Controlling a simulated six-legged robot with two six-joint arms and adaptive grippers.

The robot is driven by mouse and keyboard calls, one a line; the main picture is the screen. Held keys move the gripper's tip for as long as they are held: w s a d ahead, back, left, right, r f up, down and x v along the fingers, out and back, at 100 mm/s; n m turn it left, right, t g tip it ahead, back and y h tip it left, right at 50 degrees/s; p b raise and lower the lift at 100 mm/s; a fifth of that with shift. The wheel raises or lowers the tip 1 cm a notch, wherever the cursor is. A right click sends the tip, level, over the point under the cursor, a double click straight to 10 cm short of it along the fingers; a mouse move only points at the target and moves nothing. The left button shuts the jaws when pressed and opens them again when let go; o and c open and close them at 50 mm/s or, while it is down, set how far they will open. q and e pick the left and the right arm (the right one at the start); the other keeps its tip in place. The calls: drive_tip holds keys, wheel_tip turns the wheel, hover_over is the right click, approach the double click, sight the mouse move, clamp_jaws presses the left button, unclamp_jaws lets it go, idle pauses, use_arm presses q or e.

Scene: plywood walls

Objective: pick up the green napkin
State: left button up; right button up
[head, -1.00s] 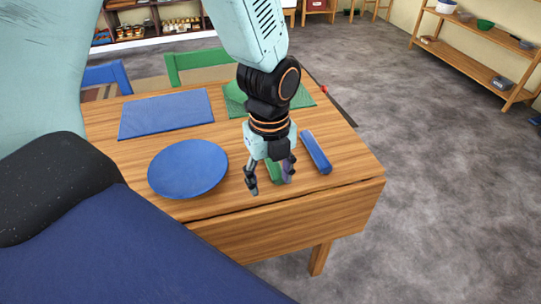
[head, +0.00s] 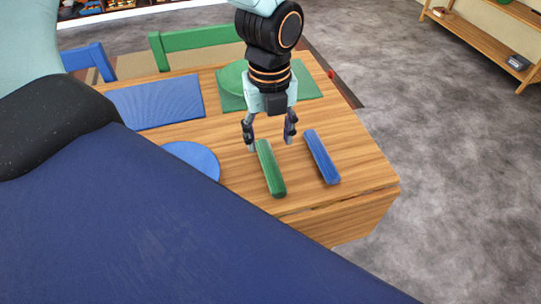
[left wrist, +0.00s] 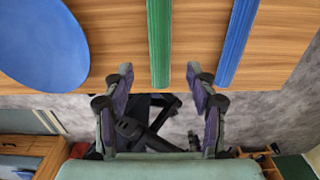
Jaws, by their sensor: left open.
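The green napkin (head: 271,172) is a long roll lying on the wooden table near its front edge. It also shows in the left wrist view (left wrist: 159,40), lined up with the gap between my fingertips. My left gripper (head: 270,144) points down, open and empty, at the far end of the green napkin in the head view. Its fingers (left wrist: 160,76) stand one to each side of the roll's line, and I cannot tell how high they are above it. My right gripper is in neither view.
A rolled blue napkin (head: 322,157) lies just right of the green one. A blue plate (head: 194,158) is to the left, partly hidden by my body. A blue placemat (head: 158,102), a green placemat (head: 305,85) and a green plate (head: 232,78) lie farther back. Chairs stand behind.

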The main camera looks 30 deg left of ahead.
sight(270, 163)
use_arm(q)
drive_tip(key=shift+a, duration=0.1)
drive_tip(key=shift+f, duration=0.3)
drive_tip(key=shift+s+d+f+b, duration=0.1)
drive_tip(key=shift+d+f+b, duration=0.35)
drive_tip(key=shift+f+b, duration=0.25)
drive_tip(key=f, duration=0.1)
drive_tip(key=f+b, duration=0.1)
drive_tip(key=f, duration=0.1)
drive_tip(key=f+b, duration=0.1)
drive_tip(key=f, duration=0.1)
drive_tip(key=shift+a, duration=0.25)
drive_tip(key=shift+d+f, duration=0.1)
drive_tip(key=shift+f, duration=0.2)
drive_tip(key=shift+c, duration=0.2)
drive_tip(key=c, duration=1.1)
